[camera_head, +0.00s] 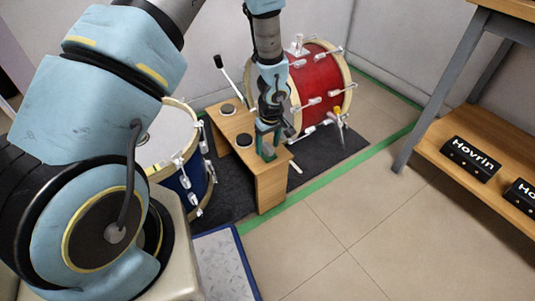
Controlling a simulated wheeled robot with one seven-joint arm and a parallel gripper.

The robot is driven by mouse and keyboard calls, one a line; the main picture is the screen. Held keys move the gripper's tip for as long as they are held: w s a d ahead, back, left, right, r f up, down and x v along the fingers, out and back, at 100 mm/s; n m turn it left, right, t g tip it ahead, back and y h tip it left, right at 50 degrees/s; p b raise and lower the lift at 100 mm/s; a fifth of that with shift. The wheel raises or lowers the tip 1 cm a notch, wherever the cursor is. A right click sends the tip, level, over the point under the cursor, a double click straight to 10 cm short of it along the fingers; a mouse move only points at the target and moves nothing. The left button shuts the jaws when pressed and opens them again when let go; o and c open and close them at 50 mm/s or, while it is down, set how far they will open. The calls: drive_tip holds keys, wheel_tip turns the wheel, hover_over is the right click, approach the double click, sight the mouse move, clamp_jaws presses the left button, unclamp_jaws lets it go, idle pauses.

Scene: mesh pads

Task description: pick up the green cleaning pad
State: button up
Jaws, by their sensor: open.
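My gripper (267,152) hangs at the end of my arm, pointing down over the right end of a small wooden bench (270,186). Its jaws are open. Some green shows at the jaws, but I cannot tell whether it is a pad or part of the gripper. I cannot clearly make out the green cleaning pad; the gripper and arm hide part of the bench top. A dark round object (244,141) lies on the bench left of my gripper, and another dark round object (228,109) lies farther back.
A red drum (318,80) stands close behind my gripper, and a blue drum (174,182) stands left of the bench. A dark mat (345,143) lies below. A shelf at the right holds black Hovrin boxes (470,159).

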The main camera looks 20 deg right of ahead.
drive_tip(key=shift+f, duration=0.5)
clamp_jaws()
